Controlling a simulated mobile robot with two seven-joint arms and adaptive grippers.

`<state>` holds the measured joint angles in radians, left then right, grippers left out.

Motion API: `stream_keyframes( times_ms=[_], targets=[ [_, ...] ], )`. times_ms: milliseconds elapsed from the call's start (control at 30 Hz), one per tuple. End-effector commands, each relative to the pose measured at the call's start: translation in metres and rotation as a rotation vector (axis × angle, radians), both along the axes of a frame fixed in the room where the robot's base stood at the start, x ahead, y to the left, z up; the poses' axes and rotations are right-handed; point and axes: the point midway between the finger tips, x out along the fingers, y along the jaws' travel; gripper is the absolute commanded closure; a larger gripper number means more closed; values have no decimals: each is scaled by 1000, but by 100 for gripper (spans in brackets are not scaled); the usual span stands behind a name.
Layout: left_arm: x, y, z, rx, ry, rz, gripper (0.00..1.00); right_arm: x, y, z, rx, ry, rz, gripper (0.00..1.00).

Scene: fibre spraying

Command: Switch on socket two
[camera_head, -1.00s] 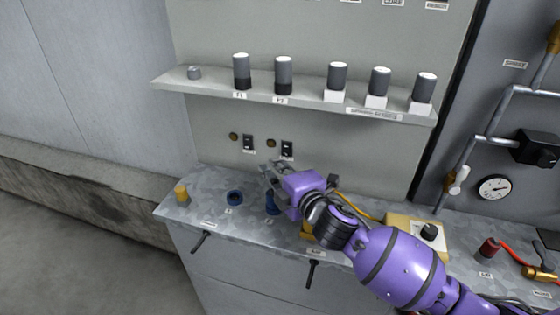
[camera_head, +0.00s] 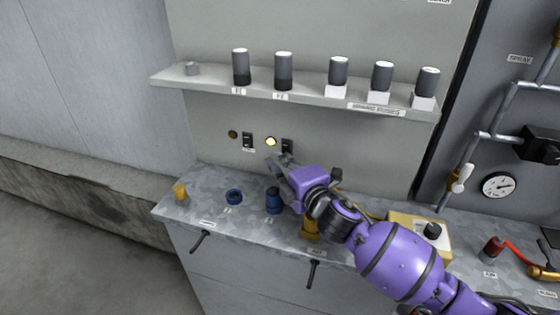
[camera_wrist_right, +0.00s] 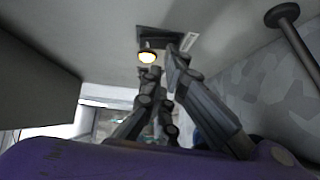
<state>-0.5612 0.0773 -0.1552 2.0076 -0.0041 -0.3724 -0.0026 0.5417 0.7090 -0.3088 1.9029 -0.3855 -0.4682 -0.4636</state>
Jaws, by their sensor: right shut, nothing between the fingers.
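Two dark switches sit on the grey wall panel under the shelf. The right-hand switch (camera_head: 287,146) has a lamp (camera_head: 271,141) beside it that glows yellow. The left-hand switch (camera_head: 247,140) has a dark lamp (camera_head: 233,134). My right gripper (camera_head: 276,161) is shut and empty, its fingertips close below the right-hand switch and lit lamp. In the right wrist view the fingers (camera_wrist_right: 163,82) point at the panel near the lit lamp (camera_wrist_right: 148,57) and dark switch plate (camera_wrist_right: 158,37). Contact cannot be told. My left gripper is out of view.
A shelf (camera_head: 205,87) with several grey cylinders runs above the switches. A gauge (camera_head: 498,185) and pipes stand right.

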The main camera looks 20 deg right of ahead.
Motion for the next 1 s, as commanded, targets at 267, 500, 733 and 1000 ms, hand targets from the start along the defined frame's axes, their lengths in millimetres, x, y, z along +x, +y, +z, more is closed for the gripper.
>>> stream_keyframes(
  times_ms=[267, 500, 733, 1000],
  targets=[
    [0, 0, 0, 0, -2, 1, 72, 0, 0, 34, -4, -8, 2, 100],
    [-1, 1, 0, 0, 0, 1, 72, -1, 0, 79, -3, -7, 2, 100],
    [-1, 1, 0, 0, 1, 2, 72, -1, 0, 100, -2, -4, 1, 100],
    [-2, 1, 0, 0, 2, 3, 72, -1, 0, 101, -1, -2, 0, 100]
  ],
)
